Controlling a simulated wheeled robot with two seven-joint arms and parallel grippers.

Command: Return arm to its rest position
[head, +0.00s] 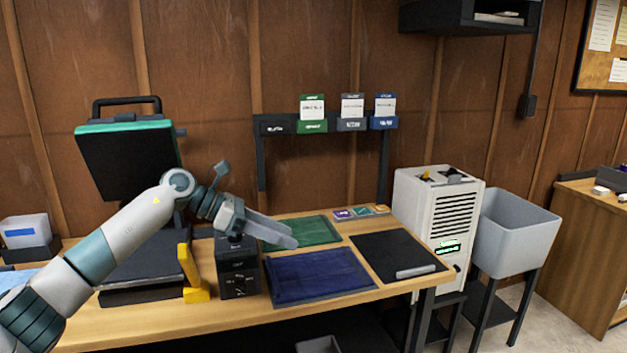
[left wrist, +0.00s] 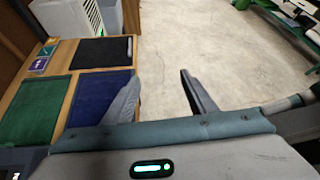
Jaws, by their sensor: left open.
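My left arm comes in from the left in the head view and reaches over the wooden table. My left gripper (head: 270,230) is above the table, in front of the green mat and near the black control box. In the left wrist view my left gripper (left wrist: 160,90) has its two fingers spread apart with nothing between them, and the floor shows beyond. My right gripper is not in view.
The table (head: 340,228) holds a green mat (head: 310,231), a blue mat (head: 318,275), a black mat (head: 385,255), a black box (head: 238,275) and a yellow bracket (head: 195,280). A white cabinet (head: 420,215) and grey bin (head: 513,240) stand to the right.

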